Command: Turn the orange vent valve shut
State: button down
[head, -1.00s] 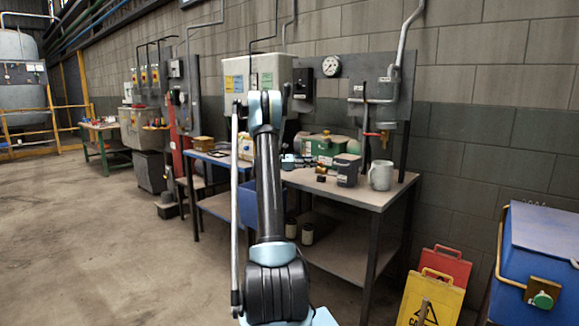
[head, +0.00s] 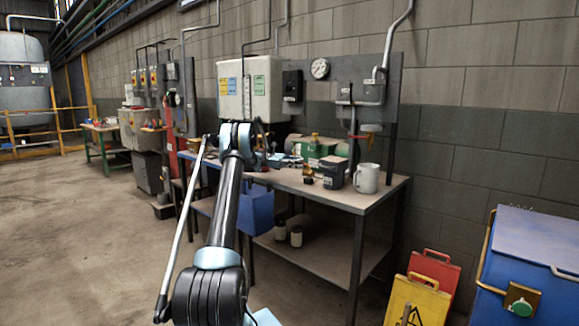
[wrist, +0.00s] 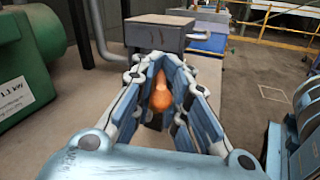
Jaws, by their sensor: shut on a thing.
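In the wrist view, an orange, rounded, pear-shaped part (wrist: 161,92), which looks like the vent valve's handle, sits between my gripper's fingers. My gripper (wrist: 165,98) is shut on it, with the blue pads on either side. The fingers and pads hide its lower part and whatever it is fixed to, so I cannot tell its turn angle. In the head view, my gripper (head: 262,138) is at the workbench, left of the green machine, mostly hidden behind my arm.
A grey box (wrist: 160,32) is beyond the fingers. Yellow and red signs (head: 418,299) and a blue chest (head: 525,255) stand at right.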

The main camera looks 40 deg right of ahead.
jog(key=shift+w+a, duration=0.1)
jog(key=shift+w, duration=0.2)
jog(key=c, duration=1.7)
grip_release()
jog(key=shift+s, duration=0.1)
jog(key=shift+v, duration=3.75)
jog(key=shift+f, duration=0.1)
jog(key=shift+c, duration=0.3)
